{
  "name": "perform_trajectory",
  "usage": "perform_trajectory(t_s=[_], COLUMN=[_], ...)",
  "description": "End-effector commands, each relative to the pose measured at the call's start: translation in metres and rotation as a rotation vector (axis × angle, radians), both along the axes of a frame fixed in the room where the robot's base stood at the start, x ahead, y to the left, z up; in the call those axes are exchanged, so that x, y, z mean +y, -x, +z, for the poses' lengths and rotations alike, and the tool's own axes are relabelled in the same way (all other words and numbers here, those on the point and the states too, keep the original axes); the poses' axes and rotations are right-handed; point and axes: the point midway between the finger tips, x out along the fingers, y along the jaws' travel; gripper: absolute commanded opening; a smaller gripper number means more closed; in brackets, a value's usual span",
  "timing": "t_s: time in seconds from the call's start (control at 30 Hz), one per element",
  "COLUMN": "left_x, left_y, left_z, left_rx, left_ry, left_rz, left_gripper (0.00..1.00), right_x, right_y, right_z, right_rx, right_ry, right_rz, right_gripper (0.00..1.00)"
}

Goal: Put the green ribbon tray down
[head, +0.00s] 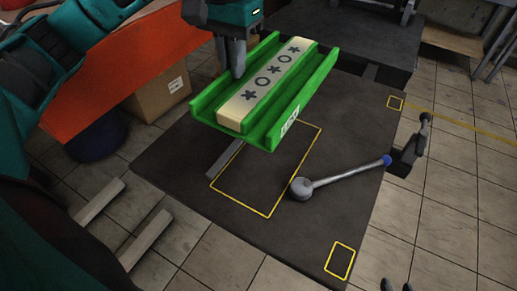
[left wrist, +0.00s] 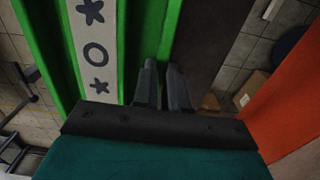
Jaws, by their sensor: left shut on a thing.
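The green ribbon tray (head: 291,106) is a long channel with raised side walls, in the upper middle of the head view. A cream bar (head: 285,66) with dark stars and rings lies along its middle. My left gripper (head: 238,74) is shut on the tray's left side wall; the left wrist view shows its fingers (left wrist: 163,72) on either side of the green wall (left wrist: 145,30). The tray appears to be held above the dark platform (head: 180,165), overlapping the far part of a yellow outlined rectangle (head: 243,207). Two dark tips of my right gripper (head: 396,286) show apart at the bottom edge.
A grey lever (head: 345,174) with a round hub and blue tip lies on the platform right of the outline. Small yellow squares mark the platform's right side (head: 340,261). A cardboard box (head: 160,95) and orange panel (head: 120,65) stand left. The platform's front is clear.

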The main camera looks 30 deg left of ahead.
Motion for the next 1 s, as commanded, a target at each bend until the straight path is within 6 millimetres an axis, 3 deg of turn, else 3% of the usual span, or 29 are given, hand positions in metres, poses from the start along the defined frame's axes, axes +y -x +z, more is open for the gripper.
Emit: perform_trajectory(t_s=[0.17, 0.5, 0.63, 0.87, 1.0], left_x=[-0.001, 0.0, -0.001, -0.001, -0.001], left_y=[0.001, 0.001, 0.001, 0.0, 0.001], left_z=[-0.043, -0.126, -0.145, -0.162, -0.184], left_rx=[0.008, 0.006, 0.003, 0.003, 0.004], left_ry=[0.003, 0.0, 0.001, 0.001, 0.001], left_rz=[-0.002, 0.0, -0.001, 0.0, 0.0], left_gripper=[0.0, 0.0, 0.0, 0.0, 0.0], right_x=[0.003, 0.011, 0.01, 0.01, 0.01], right_y=[-0.001, -0.005, -0.006, -0.006, -0.006], right_z=[-0.011, -0.008, -0.007, -0.009, -0.011], right_rx=[0.001, -0.003, -0.006, -0.004, -0.001], right_ry=[-0.008, -0.021, -0.019, -0.017, -0.016], right_rz=[0.003, 0.014, 0.017, 0.019, 0.02], right_gripper=[0.39, 0.39, 0.39, 0.39, 0.39])
